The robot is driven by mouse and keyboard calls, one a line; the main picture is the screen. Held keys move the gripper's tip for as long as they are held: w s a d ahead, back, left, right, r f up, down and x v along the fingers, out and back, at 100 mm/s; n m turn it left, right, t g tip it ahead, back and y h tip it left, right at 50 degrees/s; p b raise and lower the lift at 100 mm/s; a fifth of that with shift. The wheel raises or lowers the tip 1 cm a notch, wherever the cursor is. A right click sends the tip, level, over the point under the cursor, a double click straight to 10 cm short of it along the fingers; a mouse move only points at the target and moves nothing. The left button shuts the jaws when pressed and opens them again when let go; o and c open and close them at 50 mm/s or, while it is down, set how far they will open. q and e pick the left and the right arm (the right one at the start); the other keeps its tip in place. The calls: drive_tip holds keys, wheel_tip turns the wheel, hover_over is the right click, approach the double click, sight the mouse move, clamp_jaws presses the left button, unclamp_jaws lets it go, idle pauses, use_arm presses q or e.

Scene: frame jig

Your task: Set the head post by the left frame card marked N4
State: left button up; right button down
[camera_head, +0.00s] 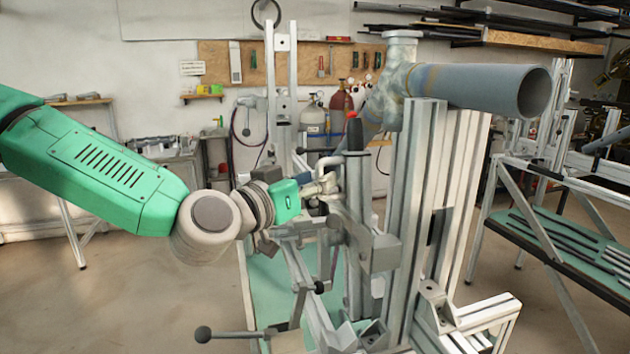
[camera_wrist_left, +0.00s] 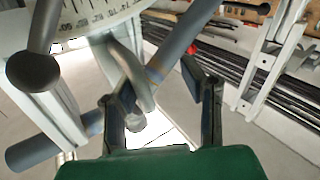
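The jig's upright metal posts (camera_head: 420,200) stand right of centre in the head view. A grey tube frame (camera_head: 480,87) rests at their top. Which part is the head post I cannot tell. I can make out no card marked N4. My left gripper (camera_head: 325,186) is at the jig, left of the posts, partly hidden among metal parts. In the left wrist view its two dark fingers (camera_wrist_left: 155,85) are apart. A curved grey handle (camera_wrist_left: 136,75) reaches down between them, nearer the left finger; contact is unclear. A curved plate with scale marks (camera_wrist_left: 95,17) shows above. My right gripper is in neither view.
A lever with a dark round knob (camera_wrist_left: 34,72) is close on the left in the wrist view. Another ball-ended lever (camera_head: 204,334) sticks out low. A rack of dark tubes (camera_head: 570,240) stands right. Bare floor lies at the left.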

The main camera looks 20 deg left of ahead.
use_arm(q)
drive_tip(key=v, duration=0.7)
drive_tip(key=shift+d, duration=0.3)
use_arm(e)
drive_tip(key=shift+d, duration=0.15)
use_arm(q)
drive_tip(key=shift+s+d+f, duration=0.1)
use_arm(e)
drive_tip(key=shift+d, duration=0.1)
